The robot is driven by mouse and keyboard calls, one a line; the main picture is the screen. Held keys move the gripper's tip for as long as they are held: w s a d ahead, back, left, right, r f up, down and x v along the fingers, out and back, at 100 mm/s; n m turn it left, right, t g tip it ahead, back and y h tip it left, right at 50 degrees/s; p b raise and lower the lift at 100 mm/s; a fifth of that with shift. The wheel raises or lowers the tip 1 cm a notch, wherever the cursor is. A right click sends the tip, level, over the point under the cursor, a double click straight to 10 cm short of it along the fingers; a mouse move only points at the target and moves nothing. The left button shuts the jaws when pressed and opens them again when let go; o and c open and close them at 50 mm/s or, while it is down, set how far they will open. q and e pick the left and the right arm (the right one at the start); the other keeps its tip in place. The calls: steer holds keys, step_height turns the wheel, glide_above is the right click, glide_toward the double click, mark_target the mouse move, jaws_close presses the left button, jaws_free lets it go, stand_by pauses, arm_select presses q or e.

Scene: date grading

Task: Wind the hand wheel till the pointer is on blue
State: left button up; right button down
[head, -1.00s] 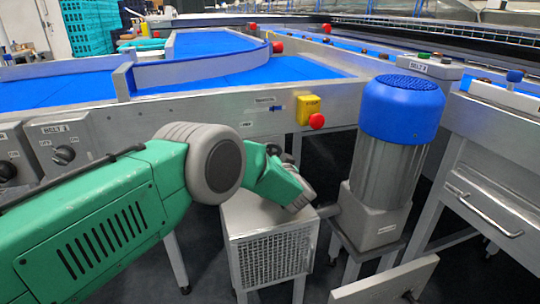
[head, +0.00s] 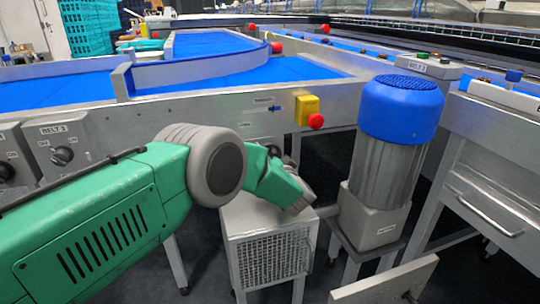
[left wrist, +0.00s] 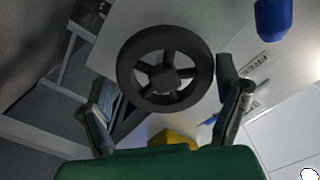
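The hand wheel (left wrist: 165,68) is a dark ring with spokes and a square hub, seen face-on in the left wrist view. My left gripper (left wrist: 161,76) is open, with one finger on each side of the wheel. The right-hand finger is close to the rim; whether it touches I cannot tell. The left-hand finger is apart from the rim. In the head view, my green left arm hides most of the wheel and the fingers. A small blue mark (head: 275,108) shows on the frame beside a label; no pointer can be made out. My right gripper is not in view.
A yellow box with a red button (head: 307,110) sits on the belt frame right of my wrist. A blue-capped motor (head: 398,110) stands further right. A mesh-fronted box (head: 270,258) is below my wrist. Blue belts (head: 60,90) run behind.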

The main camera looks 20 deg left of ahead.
arm_select(q)
steer(key=shift+w, duration=0.1)
steer(key=shift+r, duration=0.15)
steer(key=v, duration=1.2)
steer(key=shift+f, duration=0.2)
steer(key=shift+d+f, duration=0.1)
